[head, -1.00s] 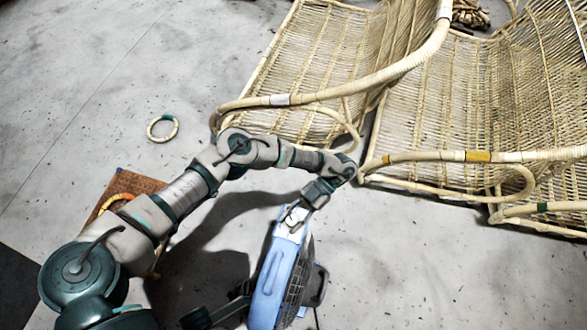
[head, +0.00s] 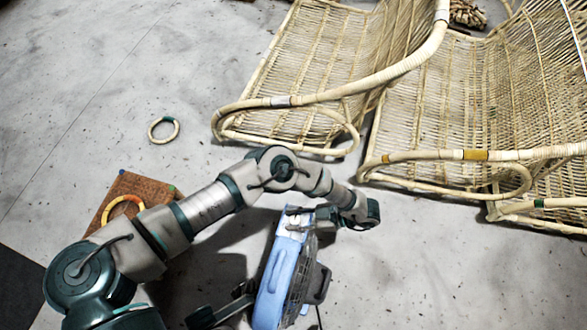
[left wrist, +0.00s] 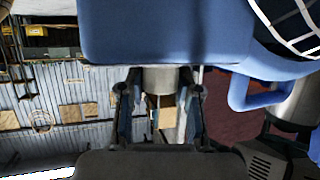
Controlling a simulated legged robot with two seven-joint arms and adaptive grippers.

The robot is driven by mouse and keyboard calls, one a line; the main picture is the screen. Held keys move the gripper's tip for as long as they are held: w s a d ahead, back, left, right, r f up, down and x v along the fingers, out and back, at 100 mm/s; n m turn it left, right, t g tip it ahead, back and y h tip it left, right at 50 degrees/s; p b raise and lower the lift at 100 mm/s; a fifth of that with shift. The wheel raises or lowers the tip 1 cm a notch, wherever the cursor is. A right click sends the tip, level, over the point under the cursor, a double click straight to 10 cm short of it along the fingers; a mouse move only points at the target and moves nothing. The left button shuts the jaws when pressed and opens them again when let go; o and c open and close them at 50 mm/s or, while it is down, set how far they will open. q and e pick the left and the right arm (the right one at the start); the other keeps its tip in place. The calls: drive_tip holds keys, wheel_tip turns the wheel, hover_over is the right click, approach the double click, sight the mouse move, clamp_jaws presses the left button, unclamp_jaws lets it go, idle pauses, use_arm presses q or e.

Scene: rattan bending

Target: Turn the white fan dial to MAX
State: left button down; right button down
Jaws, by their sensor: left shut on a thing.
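The fan (head: 271,286) stands on the floor at the bottom middle of the head view, with a blue body, a dark grille and a whitish top. In the left wrist view its blue housing (left wrist: 165,35) fills the top. The pale dial (left wrist: 160,79) sticks out of the housing between my left gripper's fingers (left wrist: 160,95). The left gripper (head: 300,211) is shut on the dial at the fan's top and comes in from the right side. The dial is hidden in the head view, and I cannot read its markings.
Rattan chairs (head: 300,65) fill the upper right. A rattan ring (head: 163,130) lies on the floor at the upper left. A brown board (head: 135,190) with a curved rattan piece (head: 113,206) lies near my left arm. The concrete floor is mostly clear at left.

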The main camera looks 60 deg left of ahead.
sight(295, 221)
use_arm(q)
drive_tip(key=shift+s+d+f+m+y, duration=0.2)
drive_tip(key=shift+m+y, duration=0.1)
drive_tip(key=shift+m, duration=0.1)
drive_tip(key=c, duration=0.8)
unclamp_jaws()
drive_tip(key=shift+w+a+r, duration=0.1)
drive_tip(key=shift+r, duration=0.4)
wheel_tip(295, 221, up, 9)
